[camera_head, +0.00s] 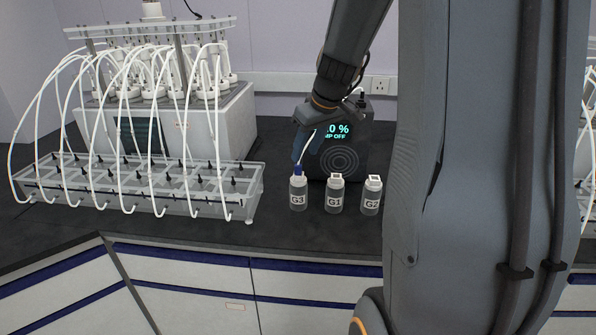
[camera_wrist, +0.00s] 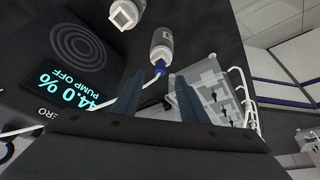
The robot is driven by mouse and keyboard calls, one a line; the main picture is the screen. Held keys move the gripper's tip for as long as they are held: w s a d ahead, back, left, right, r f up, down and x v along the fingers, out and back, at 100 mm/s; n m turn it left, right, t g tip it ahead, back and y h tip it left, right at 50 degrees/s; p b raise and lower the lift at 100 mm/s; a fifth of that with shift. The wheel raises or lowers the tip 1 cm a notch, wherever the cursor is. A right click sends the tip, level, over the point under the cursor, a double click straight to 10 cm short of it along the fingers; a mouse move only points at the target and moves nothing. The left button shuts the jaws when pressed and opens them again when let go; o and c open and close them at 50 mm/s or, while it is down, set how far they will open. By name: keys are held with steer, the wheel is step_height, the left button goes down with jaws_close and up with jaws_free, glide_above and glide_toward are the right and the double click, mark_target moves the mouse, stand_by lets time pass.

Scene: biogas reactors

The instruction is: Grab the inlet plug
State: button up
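The inlet plug (camera_head: 298,169) is blue and sits on top of the bottle marked G3 (camera_head: 298,194). In the wrist view, the plug (camera_wrist: 160,67) is on the bottle's neck, and a white tube runs from it back between my fingers. My gripper (camera_head: 301,158) is just above the plug in the head view. In the wrist view, my gripper (camera_wrist: 158,78) is open, with one fingertip on each side of the plug's line and visible gaps between. I cannot tell how far the fingertips stand from the plug in depth.
Bottles G1 (camera_head: 336,194) and G2 (camera_head: 371,196) stand right of G3. A dark pump unit (camera_head: 345,160) reading "PUMP OFF" is behind them. A clear rack (camera_head: 150,195) with many white tubes fills the left. The dark counter (camera_head: 290,229) is free in front.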

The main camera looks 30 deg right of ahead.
mark_target(299, 165)
steer(key=shift+p+x, duration=1.05)
steer(key=shift+x, duration=2)
steer(key=shift+w+r, duration=0.1)
steer(key=shift+w, duration=0.05)
jaws_close()
